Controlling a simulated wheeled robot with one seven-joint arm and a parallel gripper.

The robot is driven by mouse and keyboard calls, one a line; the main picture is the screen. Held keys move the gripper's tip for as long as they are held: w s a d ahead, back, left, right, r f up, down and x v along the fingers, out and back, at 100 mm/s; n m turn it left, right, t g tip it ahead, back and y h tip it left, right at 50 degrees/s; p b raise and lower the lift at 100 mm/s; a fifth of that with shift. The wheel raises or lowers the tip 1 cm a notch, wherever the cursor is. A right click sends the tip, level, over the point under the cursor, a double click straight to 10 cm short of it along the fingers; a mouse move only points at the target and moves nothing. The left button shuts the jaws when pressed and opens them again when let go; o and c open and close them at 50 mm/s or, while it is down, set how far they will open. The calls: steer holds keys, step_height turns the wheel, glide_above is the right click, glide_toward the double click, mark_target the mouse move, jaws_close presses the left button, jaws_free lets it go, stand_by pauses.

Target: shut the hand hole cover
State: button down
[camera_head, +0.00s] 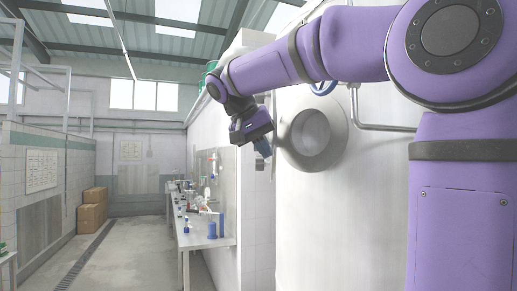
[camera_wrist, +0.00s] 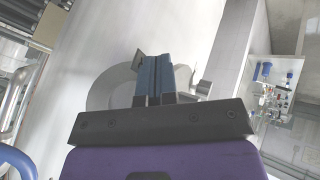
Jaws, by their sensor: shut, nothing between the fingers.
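The round steel hand hole fitting (camera_head: 338,134) is on the side of the white tank (camera_head: 340,220), with a paler round centre. I cannot tell whether that centre is the cover or the opening. In the wrist view the grey round fitting (camera_wrist: 103,93) is partly hidden behind my fingers, with a small bracket (camera_wrist: 203,87) at its right. My gripper (camera_head: 263,147) is just left of the fitting in the head view, pointing down. Its blue fingers (camera_wrist: 153,76) are together and empty. I cannot tell whether they touch the fitting.
A blue handwheel (camera_head: 323,88) and a steel pipe (camera_head: 385,127) are on the tank above and right of the fitting. A bench (camera_head: 207,238) with bottles and lab items stands along the wall at left. The aisle floor (camera_head: 125,255) is clear; cardboard boxes (camera_head: 91,212) stand farther back.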

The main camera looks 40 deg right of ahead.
steer(key=s+d+n+t, duration=0.1)
steer(key=s+d, duration=0.4)
steer(key=d, duration=0.1)
steer(key=shift+d, duration=0.25)
stand_by(0.4)
